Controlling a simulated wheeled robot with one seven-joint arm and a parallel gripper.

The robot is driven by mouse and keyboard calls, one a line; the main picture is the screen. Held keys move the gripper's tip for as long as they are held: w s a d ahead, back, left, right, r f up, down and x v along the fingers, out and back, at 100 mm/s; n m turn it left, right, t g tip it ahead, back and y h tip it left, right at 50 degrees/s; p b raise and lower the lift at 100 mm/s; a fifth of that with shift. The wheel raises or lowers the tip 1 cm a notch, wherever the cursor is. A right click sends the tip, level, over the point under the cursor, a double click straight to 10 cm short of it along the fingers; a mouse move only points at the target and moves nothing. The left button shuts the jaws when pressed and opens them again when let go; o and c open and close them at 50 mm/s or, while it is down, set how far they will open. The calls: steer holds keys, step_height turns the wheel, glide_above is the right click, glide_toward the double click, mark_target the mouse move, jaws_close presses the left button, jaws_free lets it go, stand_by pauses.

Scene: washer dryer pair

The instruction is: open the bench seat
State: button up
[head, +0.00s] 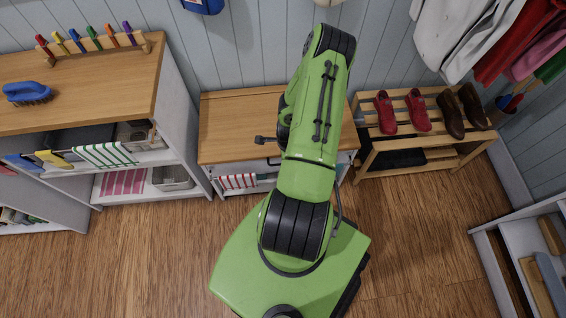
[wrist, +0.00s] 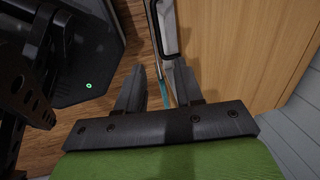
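The bench (head: 228,118) stands against the back wall in the middle of the head view. It has a flat wooden top and a pale front, and its seat looks shut. In the wrist view the wooden top (wrist: 235,50) fills the right side, and a dark bar handle (wrist: 166,28) shows at its front edge. My gripper (wrist: 157,82) is open, with one finger on each side of a narrow gap, close to the bench front. The handle lies beyond the fingertips, apart from them as far as I can tell. In the head view my green arm hides most of my gripper and part of the bench.
A shelf unit (head: 178,115) with a wooden top, towels and a blue brush (head: 27,93) stands left. A shoe rack (head: 440,140) with red and brown shoes stands right, under hanging clothes (head: 470,35). Another low shelf (head: 508,250) is at lower right. Wooden floor lies open in front.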

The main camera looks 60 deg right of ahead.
steer(key=f+b, duration=0.1)
steer(key=f, duration=0.2)
steer(key=d+f+b, duration=0.1)
steer(key=f, duration=0.2)
steer(key=w+f+b, duration=0.1)
steer(key=f, duration=0.2)
steer(key=shift+d+f, duration=0.1)
steer(key=shift+d, duration=0.05)
steer(key=shift+c, duration=0.5)
jaws_close()
stand_by(0.4)
